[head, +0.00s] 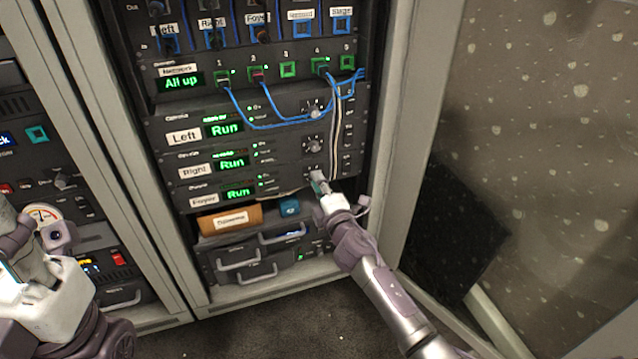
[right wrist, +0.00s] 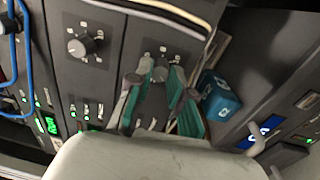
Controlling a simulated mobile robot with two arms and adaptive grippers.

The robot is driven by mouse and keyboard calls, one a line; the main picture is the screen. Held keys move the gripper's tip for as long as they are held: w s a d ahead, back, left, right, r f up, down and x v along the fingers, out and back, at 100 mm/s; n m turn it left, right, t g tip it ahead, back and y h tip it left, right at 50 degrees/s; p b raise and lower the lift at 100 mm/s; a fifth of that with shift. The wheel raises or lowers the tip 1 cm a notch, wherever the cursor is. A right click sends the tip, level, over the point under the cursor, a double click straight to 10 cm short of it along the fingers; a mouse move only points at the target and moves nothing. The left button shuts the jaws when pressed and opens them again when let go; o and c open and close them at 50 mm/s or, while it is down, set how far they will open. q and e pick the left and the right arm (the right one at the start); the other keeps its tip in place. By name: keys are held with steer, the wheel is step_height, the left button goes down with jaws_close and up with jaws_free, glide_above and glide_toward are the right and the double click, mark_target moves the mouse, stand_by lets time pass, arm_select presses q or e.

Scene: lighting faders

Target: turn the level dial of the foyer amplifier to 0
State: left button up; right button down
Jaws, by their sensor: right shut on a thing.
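The foyer amplifier (head: 268,192) is the lowest of three stacked amplifiers in the rack, with a "Foyer" label and a green "Run" display. My right gripper (head: 319,183) is at the right end of its panel. In the right wrist view, its green-padded fingers (right wrist: 161,76) are shut on the level dial (right wrist: 160,73). The dial is mostly hidden between them, so its pointer cannot be read; several scale marks show around it. My left gripper (head: 22,240) is at the lower left, away from the foyer amplifier; its opening is unclear.
The Right amplifier's dial (head: 314,145) is just above, and the Left amplifier's dial (head: 314,112) is higher. Blue cables (head: 262,122) and pale cables (head: 335,135) hang near the panels. An open door stands right.

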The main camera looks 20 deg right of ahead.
steer(key=shift+f, duration=0.1)
steer(key=c, duration=1)
jaws_free()
steer(key=shift+c, duration=0.2)
steer(key=s, duration=1.2)
steer(key=shift+d+f, duration=0.3)
